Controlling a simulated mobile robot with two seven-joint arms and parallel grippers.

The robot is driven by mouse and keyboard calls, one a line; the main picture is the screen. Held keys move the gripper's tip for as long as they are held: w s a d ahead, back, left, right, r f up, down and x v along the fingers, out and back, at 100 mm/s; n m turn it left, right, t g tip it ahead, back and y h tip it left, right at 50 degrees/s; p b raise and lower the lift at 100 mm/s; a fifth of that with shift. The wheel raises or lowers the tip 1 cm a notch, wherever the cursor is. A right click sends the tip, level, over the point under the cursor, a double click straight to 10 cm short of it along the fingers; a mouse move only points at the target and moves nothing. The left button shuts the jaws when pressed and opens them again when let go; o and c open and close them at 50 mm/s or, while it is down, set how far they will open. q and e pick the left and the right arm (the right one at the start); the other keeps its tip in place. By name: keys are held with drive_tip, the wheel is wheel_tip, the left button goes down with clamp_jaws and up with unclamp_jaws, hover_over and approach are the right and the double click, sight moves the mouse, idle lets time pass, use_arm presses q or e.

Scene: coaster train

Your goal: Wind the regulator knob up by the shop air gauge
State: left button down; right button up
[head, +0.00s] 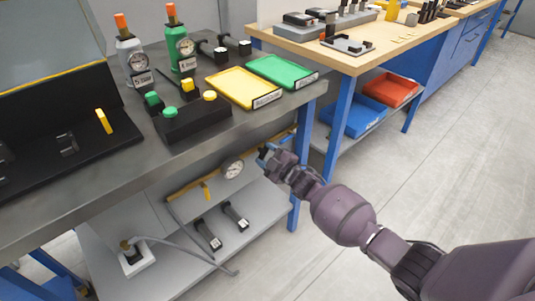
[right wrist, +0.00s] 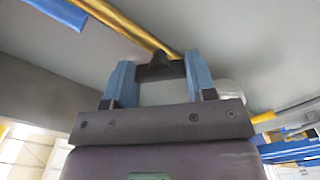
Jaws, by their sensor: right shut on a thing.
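The shop air gauge (head: 232,169), a round white dial, sits on a yellow air pipe (head: 183,190) below the grey bench top. My right gripper (head: 266,153) is at the pipe, just right of the gauge. In the right wrist view its two blue fingers are shut on the black regulator knob (right wrist: 160,68), under the yellow pipe (right wrist: 125,25). In the head view my gripper hides the knob. The dial reading is too small to tell. My left gripper is not in view.
The grey bench top (head: 190,155) overhangs the pipe. A yellow lever (head: 206,191) hangs from the pipe left of the gauge. Below, a grey shelf (head: 190,270) holds two dark tools and a hose. A blue bench leg (head: 297,205) stands close to my gripper.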

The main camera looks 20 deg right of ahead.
drive_tip(key=m, duration=0.2)
drive_tip(key=shift+r+m, duration=0.1)
drive_tip(key=shift+m, duration=0.2)
drive_tip(key=shift+m+p, duration=0.35)
drive_tip(key=shift+m, duration=1.25)
drive_tip(key=o, duration=0.9)
drive_tip(key=shift+o, duration=0.2)
